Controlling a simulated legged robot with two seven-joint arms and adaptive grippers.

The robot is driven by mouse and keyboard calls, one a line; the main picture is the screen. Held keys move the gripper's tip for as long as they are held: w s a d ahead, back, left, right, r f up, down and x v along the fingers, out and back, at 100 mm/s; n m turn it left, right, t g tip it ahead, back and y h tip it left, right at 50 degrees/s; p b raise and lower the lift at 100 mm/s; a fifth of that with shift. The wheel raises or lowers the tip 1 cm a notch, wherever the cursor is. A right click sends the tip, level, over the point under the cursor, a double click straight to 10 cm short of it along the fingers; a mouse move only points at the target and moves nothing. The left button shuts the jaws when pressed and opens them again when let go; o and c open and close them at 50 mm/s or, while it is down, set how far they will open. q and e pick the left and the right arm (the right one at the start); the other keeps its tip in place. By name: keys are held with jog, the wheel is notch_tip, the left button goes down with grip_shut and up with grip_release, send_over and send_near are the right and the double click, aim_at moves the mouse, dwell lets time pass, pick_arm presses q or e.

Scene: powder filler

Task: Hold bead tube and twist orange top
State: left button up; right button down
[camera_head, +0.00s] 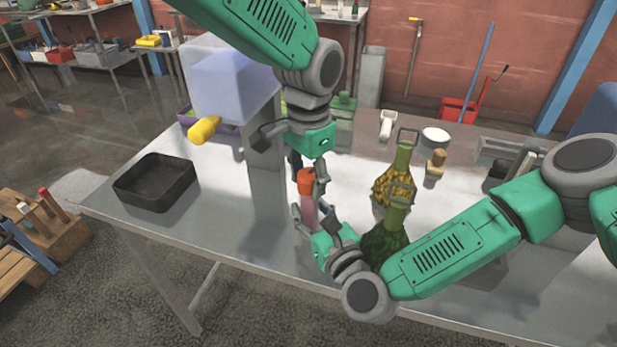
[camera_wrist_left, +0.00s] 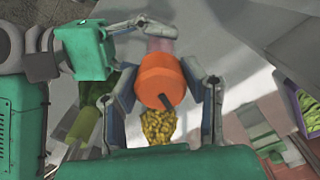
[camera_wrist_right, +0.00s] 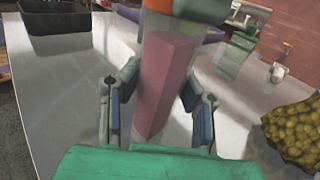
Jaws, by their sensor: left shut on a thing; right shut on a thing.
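The bead tube (camera_head: 308,211) stands upright above the metal table, clear with pink content and an orange top (camera_head: 305,182). My left gripper (camera_head: 306,174) comes from above, its fingers on both sides of the orange top; the left wrist view shows the top (camera_wrist_left: 160,80) between the fingers (camera_wrist_left: 164,92). My right gripper (camera_head: 312,218) comes from below and is shut around the tube body; the right wrist view shows the tube (camera_wrist_right: 165,75) between its fingers (camera_wrist_right: 158,110). The orange top (camera_wrist_right: 200,8) sits on the tube there. The tube's lower end is partly hidden.
Two green bottles, one with yellow content (camera_head: 394,180) and one darker (camera_head: 383,243), stand right of the tube, close to my right arm. A black tray (camera_head: 155,183) sits at the table's left. A translucent blue container (camera_head: 225,85) with a yellow spout (camera_head: 203,130) stands behind.

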aim_at(309, 174)
pick_arm(q)
jog(key=shift+w+r, duration=0.1)
jog(key=shift+w, duration=0.1)
jog(key=o, duration=0.9)
jog(key=shift+o, duration=1.3)
jog(key=shift+s, duration=0.1)
notch_tip(309, 174, up, 12)
jog(key=shift+d, duration=0.1)
